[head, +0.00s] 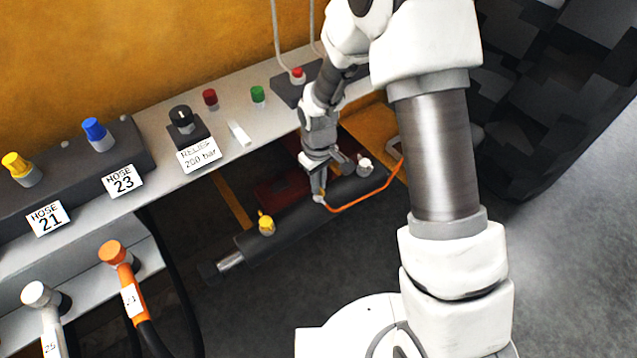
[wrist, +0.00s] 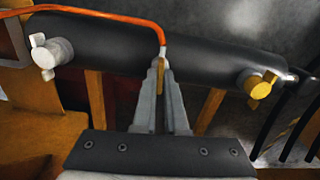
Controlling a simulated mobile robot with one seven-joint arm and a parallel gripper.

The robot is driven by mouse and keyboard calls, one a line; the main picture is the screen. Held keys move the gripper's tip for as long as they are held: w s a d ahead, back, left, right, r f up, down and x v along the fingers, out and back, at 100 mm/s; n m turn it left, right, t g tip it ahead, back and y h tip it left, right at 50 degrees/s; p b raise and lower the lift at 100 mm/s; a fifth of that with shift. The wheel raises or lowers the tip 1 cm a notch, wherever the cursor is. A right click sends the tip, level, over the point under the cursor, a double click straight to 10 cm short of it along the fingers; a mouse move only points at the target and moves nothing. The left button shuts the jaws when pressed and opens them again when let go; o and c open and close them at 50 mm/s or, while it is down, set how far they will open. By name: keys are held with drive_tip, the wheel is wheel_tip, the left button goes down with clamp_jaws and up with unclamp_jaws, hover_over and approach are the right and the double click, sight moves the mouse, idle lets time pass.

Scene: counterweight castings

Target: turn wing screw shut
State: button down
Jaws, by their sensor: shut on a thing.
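A dark cylinder (head: 297,221) lies slanted below the ledge; it spans the top of the wrist view (wrist: 110,40). My gripper (head: 319,197) points down at its middle, and its fingers (wrist: 162,78) are closed together. Between them shows a narrow brass-coloured piece (wrist: 159,88), apparently a wing of the wing screw, mostly hidden by the fingers. A thin orange hose (head: 350,202) ends at a pale fitting just beyond the fingertips. A yellow winged fitting (head: 266,224) and a white winged fitting (head: 364,164) stand on the cylinder either side of my gripper, apart from it.
The pale ledge (head: 225,135) above carries coloured caps, a black knob (head: 182,117) and labels for hoses 21 and 23. Hose ends with orange (head: 113,253) and white (head: 38,295) caps sit lower left. A large dark tyre (head: 550,90) stands right. Black hoses (wrist: 295,120) hang right in the wrist view.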

idle(0.5)
drive_tip(key=c, duration=1)
unclamp_jaws()
drive_tip(key=shift+o, duration=0.2)
wheel_tip(320, 180, up, 18)
drive_tip(key=p, duration=0.3)
drive_tip(key=shift+f+p, duration=0.25)
drive_tip(key=shift+p, duration=0.1)
drive_tip(key=s+d+r+m+t+p, duration=0.2)
drive_tip(key=s+d+r, duration=0.2)
drive_tip(key=s+r, duration=0.2)
drive_tip(key=s+d+r+m+t+p, duration=0.1)
drive_tip(key=s+d+r+m+p, duration=0.2)
drive_tip(key=s+r, duration=0.3)
drive_tip(key=s+d+r+m+t+p, duration=0.2)
drive_tip(key=s+d+r, duration=0.3)
drive_tip(key=r, duration=0.9)
drive_tip(key=shift+s+d+r+m+t+p, duration=0.2)
drive_tip(key=shift+s+d+m+t+p, duration=0.1)
drive_tip(key=shift+s+p, duration=0.55)
